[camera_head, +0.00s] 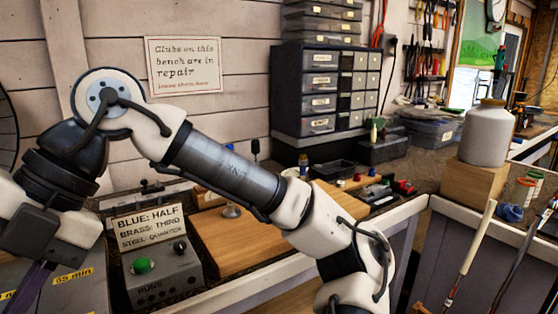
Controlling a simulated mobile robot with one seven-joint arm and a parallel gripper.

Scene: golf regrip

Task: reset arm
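My arm crosses the left half of the head view, bent high at an elbow over the bench. It runs from the lower middle up to the left, then down to the left edge, where the picture cuts it off. My gripper's fingertips do not show, so its opening and anything in it are hidden. A narrow dark purple piece shows below the arm's end at the lower left; I cannot tell what it is.
Below the arm are a control box (165,275) with a green button, a sign (148,228) and a wooden board (225,250). A drawer cabinet (320,90) stands behind. At right, a white jar (487,135) stands on a wooden block (466,185), near upright club shafts (478,238).

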